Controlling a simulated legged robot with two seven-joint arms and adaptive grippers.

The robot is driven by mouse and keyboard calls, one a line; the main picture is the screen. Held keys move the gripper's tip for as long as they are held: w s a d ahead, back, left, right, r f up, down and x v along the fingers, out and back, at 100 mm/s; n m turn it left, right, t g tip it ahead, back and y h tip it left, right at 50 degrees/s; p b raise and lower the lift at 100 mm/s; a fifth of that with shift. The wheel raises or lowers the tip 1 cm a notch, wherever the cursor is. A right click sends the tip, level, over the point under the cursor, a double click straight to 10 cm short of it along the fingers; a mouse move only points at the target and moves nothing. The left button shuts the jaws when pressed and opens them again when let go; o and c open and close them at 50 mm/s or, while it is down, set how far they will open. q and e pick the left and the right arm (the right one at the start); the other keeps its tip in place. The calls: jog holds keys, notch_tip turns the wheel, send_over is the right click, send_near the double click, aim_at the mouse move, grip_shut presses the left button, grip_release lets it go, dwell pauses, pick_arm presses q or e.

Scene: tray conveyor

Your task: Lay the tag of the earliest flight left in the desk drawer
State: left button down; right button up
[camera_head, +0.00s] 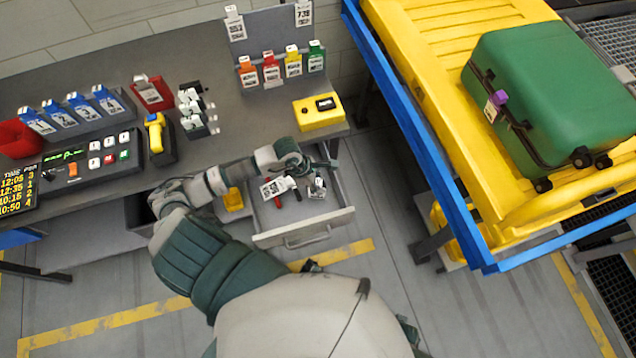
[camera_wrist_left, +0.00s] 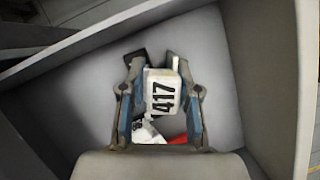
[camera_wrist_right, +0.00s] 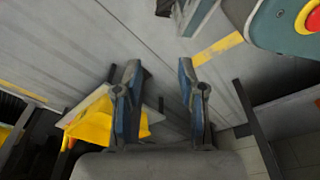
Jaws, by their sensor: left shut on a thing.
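My left gripper (camera_wrist_left: 160,85) is shut on a white tag marked 417 (camera_wrist_left: 162,93), held over the open desk drawer (camera_wrist_left: 262,60). In the head view the drawer (camera_head: 302,226) is pulled out below the desk, with the left arm reaching over it from the left. A white printed tag (camera_head: 278,187) and another pale piece (camera_head: 316,189) show over the drawer area; I cannot tell which is held. My right gripper (camera_wrist_right: 158,75) is open and empty above the floor. The departures board (camera_head: 17,191) lists several times, including 10:15 and 10:50.
Coloured tags (camera_head: 270,70) hang on a rack at the desk's back, and blue-topped tags (camera_head: 78,107) stand at its left. A yellow box (camera_head: 319,111) sits above the drawer. A green suitcase (camera_head: 550,85) lies on the yellow tray (camera_head: 425,105) at right.

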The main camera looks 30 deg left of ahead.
pick_arm(q)
jog(key=c, duration=0.8)
grip_release()
jog(key=shift+a, duration=0.2)
jog(key=shift+c, duration=0.2)
pick_arm(e)
jog(key=shift+a, duration=0.15)
pick_arm(q)
jog(key=shift+d, duration=0.15)
jog(key=shift+r, duration=0.35)
jog(key=v, duration=1.1)
jog(key=shift+p, duration=0.3)
pick_arm(e)
jog(key=shift+s+f, duration=0.2)
jog(key=shift+f, duration=0.3)
pick_arm(q)
jog(key=shift+r, duration=0.15)
pick_arm(e)
jog(key=shift+s, duration=0.1)
